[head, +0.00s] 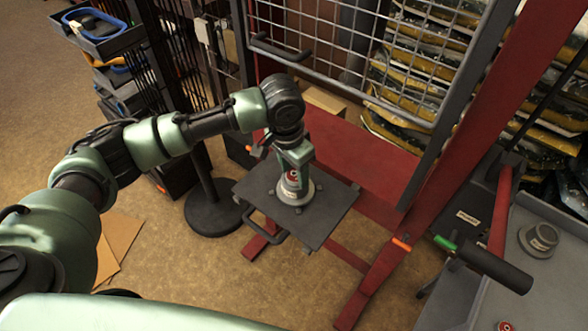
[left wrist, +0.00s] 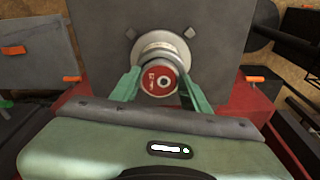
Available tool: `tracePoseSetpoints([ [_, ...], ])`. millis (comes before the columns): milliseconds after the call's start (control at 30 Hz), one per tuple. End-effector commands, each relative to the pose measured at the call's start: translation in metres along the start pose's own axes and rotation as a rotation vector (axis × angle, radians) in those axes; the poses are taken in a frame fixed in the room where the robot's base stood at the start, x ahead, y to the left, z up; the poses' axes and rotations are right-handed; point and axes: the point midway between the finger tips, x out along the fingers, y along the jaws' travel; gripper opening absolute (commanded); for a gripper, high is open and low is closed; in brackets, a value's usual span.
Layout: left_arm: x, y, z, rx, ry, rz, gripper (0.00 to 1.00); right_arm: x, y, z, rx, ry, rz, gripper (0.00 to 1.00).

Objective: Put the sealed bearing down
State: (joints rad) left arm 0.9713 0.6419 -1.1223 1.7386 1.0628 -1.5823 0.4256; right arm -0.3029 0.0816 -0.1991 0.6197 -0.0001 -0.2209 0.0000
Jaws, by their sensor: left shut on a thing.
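The sealed bearing (head: 291,181), a round part with a red labelled face, is between the fingers of my left gripper (head: 294,165). It shows end-on in the left wrist view (left wrist: 160,82), with a green finger on each side. A pale round flange (head: 297,193) is at its lower end, over the middle of the dark square plate (head: 330,212). The flange looks to be at the plate surface, but I cannot tell whether it touches. My left gripper is shut on the bearing, which looks roughly upright. My right gripper is not in view.
A red frame with a wire-mesh panel (head: 340,45) stands behind the plate. A round black stand base (head: 213,208) is left of it. At right, a grey surface (head: 555,285) bears a grey round part (head: 540,239). A black cylindrical grip (head: 495,266) juts out near it.

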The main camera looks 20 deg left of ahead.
Motion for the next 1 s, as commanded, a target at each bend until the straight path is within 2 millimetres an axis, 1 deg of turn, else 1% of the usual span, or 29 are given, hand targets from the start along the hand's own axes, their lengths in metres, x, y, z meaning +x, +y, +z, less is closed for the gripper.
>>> tracePoseSetpoints([
  [33, 0.006, 0.002, 0.003, -0.001, -0.01, 0.004, 0.0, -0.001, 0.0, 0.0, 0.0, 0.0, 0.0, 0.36],
  [233, 0.015, 0.002, 0.006, -0.001, -0.017, 0.004, 0.0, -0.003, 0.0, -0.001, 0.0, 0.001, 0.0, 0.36],
  [367, 0.017, 0.002, 0.006, -0.001, -0.017, 0.004, 0.0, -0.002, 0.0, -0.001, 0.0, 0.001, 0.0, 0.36],
  [400, 0.017, 0.002, 0.007, -0.002, -0.018, 0.004, 0.57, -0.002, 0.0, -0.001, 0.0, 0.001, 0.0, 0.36],
  [433, 0.017, 0.002, 0.007, -0.002, -0.018, 0.004, 0.65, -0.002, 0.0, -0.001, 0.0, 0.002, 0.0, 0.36],
  [467, 0.018, 0.002, 0.007, -0.002, -0.019, 0.004, 0.68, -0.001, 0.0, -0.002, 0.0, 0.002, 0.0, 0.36],
  [867, 0.017, 0.004, 0.006, 0.0, -0.018, 0.008, 0.68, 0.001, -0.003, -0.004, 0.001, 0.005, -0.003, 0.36],
  [967, 0.009, 0.004, 0.005, 0.002, -0.017, 0.008, 0.68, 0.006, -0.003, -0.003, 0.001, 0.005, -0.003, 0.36],
  [1000, 0.002, 0.004, 0.004, 0.003, -0.015, 0.008, 0.68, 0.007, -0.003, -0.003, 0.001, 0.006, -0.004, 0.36],
])
